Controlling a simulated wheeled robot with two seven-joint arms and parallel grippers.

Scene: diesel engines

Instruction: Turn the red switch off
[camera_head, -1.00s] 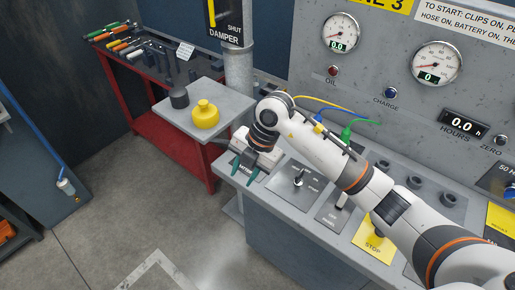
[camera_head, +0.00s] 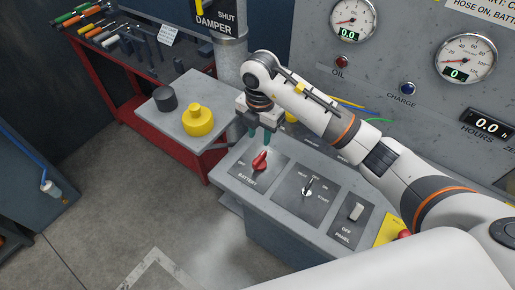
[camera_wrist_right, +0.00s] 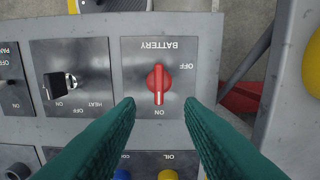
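The red switch (camera_head: 260,161) is a rotary knob on the plate marked BATTERY, at the left end of the sloping console. In the right wrist view the red switch (camera_wrist_right: 158,83) has its handle, with a white line, pointing at the ON label; the OFF label lies to its right, a quarter turn away. My right gripper (camera_head: 262,136) is just behind and above the knob in the head view. In the wrist view the right gripper (camera_wrist_right: 159,106) is open, its green fingers apart on either side below the knob, with nothing between them. My left gripper is not in view.
Beside the battery plate are a HEAT/ON/START switch (camera_head: 308,188) and a panel rocker (camera_head: 356,211). A red button (camera_head: 404,234) sits on yellow farther right. A side table with a yellow vessel (camera_head: 198,121) stands left of the console.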

